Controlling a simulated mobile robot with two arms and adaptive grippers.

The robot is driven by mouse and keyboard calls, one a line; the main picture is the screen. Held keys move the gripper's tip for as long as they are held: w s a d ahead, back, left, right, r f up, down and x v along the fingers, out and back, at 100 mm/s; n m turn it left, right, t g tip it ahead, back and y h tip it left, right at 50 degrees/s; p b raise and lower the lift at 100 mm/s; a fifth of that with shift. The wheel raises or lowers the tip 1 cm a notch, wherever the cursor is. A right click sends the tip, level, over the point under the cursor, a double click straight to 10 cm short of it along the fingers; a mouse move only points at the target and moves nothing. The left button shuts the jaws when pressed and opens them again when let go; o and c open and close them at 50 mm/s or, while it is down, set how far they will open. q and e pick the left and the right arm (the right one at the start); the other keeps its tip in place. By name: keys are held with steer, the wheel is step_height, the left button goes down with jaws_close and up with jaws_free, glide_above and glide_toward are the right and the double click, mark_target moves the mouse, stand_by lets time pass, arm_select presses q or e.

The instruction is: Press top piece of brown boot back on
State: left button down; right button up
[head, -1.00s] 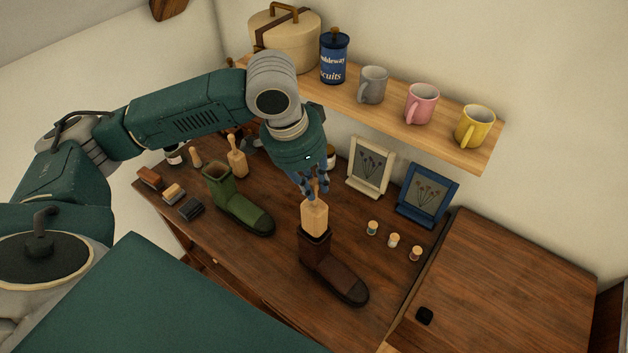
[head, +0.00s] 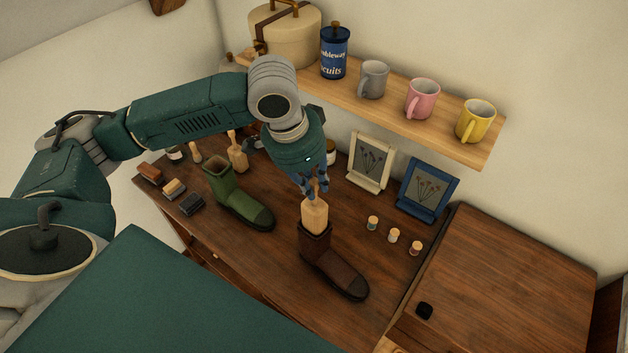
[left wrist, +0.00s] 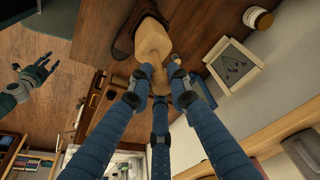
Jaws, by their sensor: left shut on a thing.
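The brown boot (head: 337,273) stands on the dark wooden desk, toe pointing to the lower right. A pale wooden top piece (head: 314,216) sits upright at the mouth of its shaft, its lower end at the boot's rim; whether it is fully seated I cannot tell. My left gripper (head: 317,191) is above it, shut on its upper end. The left wrist view shows the blue fingers around the wooden piece (left wrist: 152,42), with part of the brown boot (left wrist: 128,40) behind. My right gripper (left wrist: 38,73) shows only there, fingers spread, empty and away from the boot.
A green boot (head: 238,202) stands left of the brown one, with brushes (head: 174,188) beyond. Small spools (head: 393,236) and two framed pictures (head: 370,162) stand to the right. A shelf (head: 420,122) with mugs overhangs the back. The desk in front of the spools is clear.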

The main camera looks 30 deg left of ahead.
mark_target(314, 205)
arm_select(q)
steer(key=shift+f, duration=0.1)
stand_by(0.3)
steer(key=shift+f, duration=0.9)
steer(key=shift+f, duration=0.2)
steer(key=shift+f+b, duration=0.35)
steer(key=shift+f, duration=0.65)
stand_by(0.3)
